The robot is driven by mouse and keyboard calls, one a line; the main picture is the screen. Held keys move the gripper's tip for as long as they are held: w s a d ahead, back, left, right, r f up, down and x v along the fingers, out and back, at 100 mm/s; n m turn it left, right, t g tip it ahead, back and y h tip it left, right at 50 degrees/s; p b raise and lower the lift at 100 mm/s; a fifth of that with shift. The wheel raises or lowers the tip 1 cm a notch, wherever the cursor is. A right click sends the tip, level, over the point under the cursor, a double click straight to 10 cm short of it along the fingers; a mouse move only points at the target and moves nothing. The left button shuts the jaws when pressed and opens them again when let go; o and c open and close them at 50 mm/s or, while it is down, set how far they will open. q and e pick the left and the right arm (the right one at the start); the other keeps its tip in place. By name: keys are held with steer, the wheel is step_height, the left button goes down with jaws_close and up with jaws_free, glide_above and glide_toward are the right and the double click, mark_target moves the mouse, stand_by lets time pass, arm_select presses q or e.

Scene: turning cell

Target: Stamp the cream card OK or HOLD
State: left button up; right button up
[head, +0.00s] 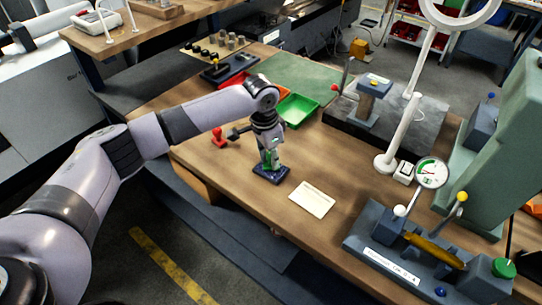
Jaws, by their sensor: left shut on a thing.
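The cream card (312,199) lies flat on the wooden bench, right of my left gripper. My left gripper (270,158) points down and is shut on a green stamp (267,155), mostly hidden by the fingers. The stamp is directly above a dark blue ink pad (271,174); I cannot tell whether it touches the pad. A red stamp (218,138) stands upright on the bench, left of the gripper. My right gripper is not in view.
A gauge fixture with a dial (432,173) and a brass-coloured part (435,249) stands at the right front. A white lamp post (402,130) rises behind the card. A green bin (298,110) lies behind the gripper. The bench around the card is clear.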

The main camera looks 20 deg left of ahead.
arm_select(q)
steer(key=shift+s+f+p, duration=0.2)
steer(key=shift+f+p, duration=0.05)
steer(key=shift+p, duration=0.05)
stand_by(1.3)
steer(key=shift+r, duration=0.1)
steer(key=shift+w+r+p, duration=0.2)
steer(key=shift+r+p, duration=0.7)
steer(key=shift+p, duration=0.2)
step_height(320, 180, up, 6)
steer(key=p, duration=0.6)
steer(key=shift+f, duration=0.25)
steer(key=shift+f, duration=0.1)
